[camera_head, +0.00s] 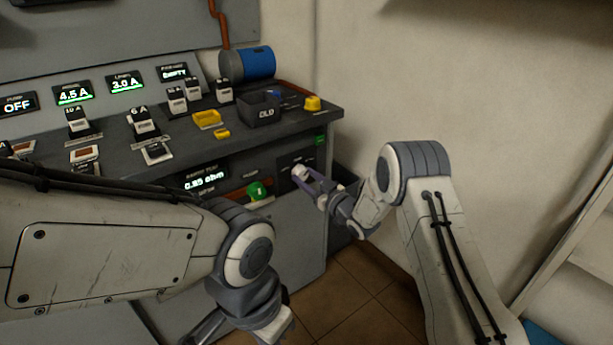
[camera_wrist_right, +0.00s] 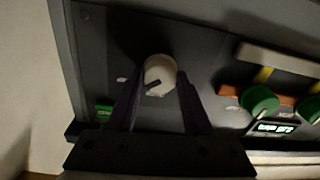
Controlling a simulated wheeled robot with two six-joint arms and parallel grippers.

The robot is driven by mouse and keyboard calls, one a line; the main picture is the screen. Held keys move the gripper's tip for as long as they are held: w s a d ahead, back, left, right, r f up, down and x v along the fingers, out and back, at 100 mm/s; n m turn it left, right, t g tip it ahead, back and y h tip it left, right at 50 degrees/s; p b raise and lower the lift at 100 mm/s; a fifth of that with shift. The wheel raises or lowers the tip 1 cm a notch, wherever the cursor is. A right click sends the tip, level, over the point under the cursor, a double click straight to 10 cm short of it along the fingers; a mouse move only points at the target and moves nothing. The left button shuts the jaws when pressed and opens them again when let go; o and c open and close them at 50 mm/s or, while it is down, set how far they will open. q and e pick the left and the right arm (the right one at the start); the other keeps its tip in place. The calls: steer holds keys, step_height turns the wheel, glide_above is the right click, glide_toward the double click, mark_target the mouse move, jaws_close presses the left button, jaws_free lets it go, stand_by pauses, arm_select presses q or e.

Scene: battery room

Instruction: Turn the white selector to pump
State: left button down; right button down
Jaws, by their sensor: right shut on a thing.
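The white selector (camera_head: 299,170) is a round knob on a dark panel on the bench front, at the right end. In the right wrist view the knob (camera_wrist_right: 160,73) shows a dark pointer mark on its face, towards its lower left. My right gripper (camera_head: 307,176) is shut on the knob, with one finger on each side; its fingers also show in the right wrist view (camera_wrist_right: 158,90). The lettering around the knob is too small to read. My left arm crosses the lower left of the head view; its gripper's fingertips are not clearly visible.
A green knob (camera_head: 258,190) sits left of the selector. On the bench top are a dark bin marked OLD (camera_head: 262,112), a yellow tray (camera_head: 207,118) and a blue cylinder (camera_head: 247,64). The pump display (camera_head: 16,105) reads OFF. The wall is close on the right.

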steer(key=shift+m, duration=1)
steer(key=shift+c, duration=1.5)
jaws_free()
steer(key=p+v, duration=0.1)
steer(key=v, duration=0.9)
steer(key=shift+s+p, duration=0.25)
steer(key=shift+p, duration=0.15)
steer(key=shift+d+f, duration=0.1)
